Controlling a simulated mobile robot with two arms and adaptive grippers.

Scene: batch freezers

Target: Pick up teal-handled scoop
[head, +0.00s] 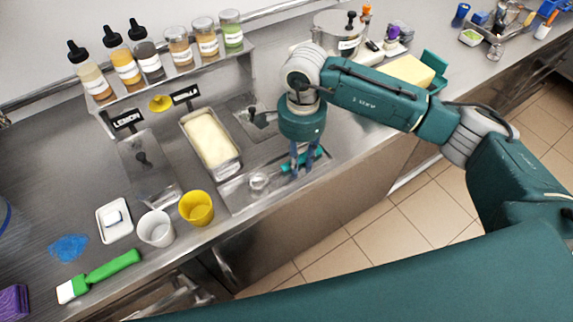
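The teal-handled scoop lies on the steel counter right of the middle, with its round metal bowl (259,181) to the left and its teal handle (318,154) to the right. My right gripper (301,170) points down at the handle. Its two dark fingers stand apart, with the teal handle showing at and between their tips. I see no clear closing on the handle, and the fingers partly cover it. My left gripper is not in view.
A tub of pale ice cream (211,142) sits left of the scoop. A yellow cup (196,208) and a white cup (156,228) stand near the front edge. A bottle shelf (180,75) is behind. A green-handled brush (100,276) lies at front left.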

